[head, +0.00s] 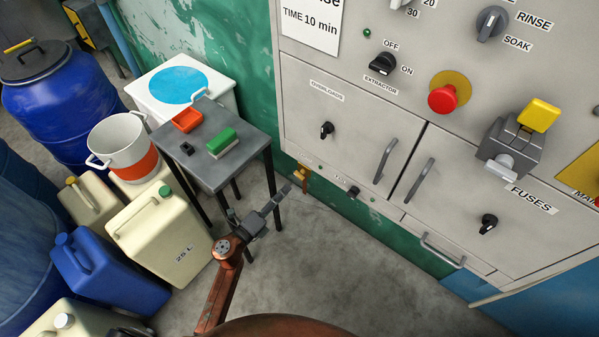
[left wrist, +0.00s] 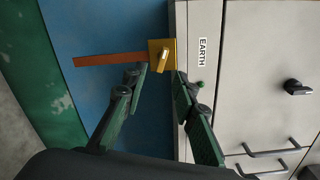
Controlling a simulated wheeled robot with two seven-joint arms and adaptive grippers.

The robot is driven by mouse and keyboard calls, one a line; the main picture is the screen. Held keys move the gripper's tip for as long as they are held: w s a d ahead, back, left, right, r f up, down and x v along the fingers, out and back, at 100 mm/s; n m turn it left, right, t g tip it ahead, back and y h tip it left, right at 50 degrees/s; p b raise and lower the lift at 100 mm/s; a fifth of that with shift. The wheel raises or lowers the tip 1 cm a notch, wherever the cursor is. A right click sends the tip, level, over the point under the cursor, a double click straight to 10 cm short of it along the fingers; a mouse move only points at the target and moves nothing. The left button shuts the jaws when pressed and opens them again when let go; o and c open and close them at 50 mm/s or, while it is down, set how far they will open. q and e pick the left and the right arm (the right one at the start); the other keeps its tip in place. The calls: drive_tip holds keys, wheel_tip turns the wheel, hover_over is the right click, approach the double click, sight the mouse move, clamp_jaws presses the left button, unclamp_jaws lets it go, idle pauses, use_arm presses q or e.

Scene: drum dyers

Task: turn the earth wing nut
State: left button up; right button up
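The earth wing nut (left wrist: 164,55) is a small pale piece on a yellow brass block (left wrist: 154,46) at the cabinet's edge, beside the label EARTH (left wrist: 202,52). A copper-coloured strip (left wrist: 108,59) runs left from the block. In the head view the brass fitting (head: 302,170) is small, low on the cabinet's left corner. My left gripper (left wrist: 157,78) is open and empty, its fingertips just short of the block, one to each side of the nut in the picture. It also shows in the head view (head: 288,190). I cannot tell whether it touches anything.
The grey cabinet (head: 343,150) with knobs, handles and a red button (head: 442,99) fills the right. A small grey table (head: 200,165) with a green brush (head: 221,142) stands close to my left arm. Jerrycans (head: 160,236) and blue drums crowd the left. Floor below the cabinet is clear.

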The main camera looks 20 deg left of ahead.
sight(298, 177)
use_arm(q)
drive_tip(key=b+x, duration=0.1)
drive_tip(key=x, duration=0.6)
drive_tip(key=shift+w+d, duration=0.15)
drive_tip(key=shift+w, duration=0.2)
drive_tip(key=shift+r, duration=0.1)
use_arm(e)
drive_tip(key=w+r, duration=0.1)
drive_tip(key=w, duration=0.2)
drive_tip(key=shift+a+r, duration=0.1)
drive_tip(key=shift+r, duration=0.3)
use_arm(q)
drive_tip(key=shift+c, duration=0.7)
clamp_jaws()
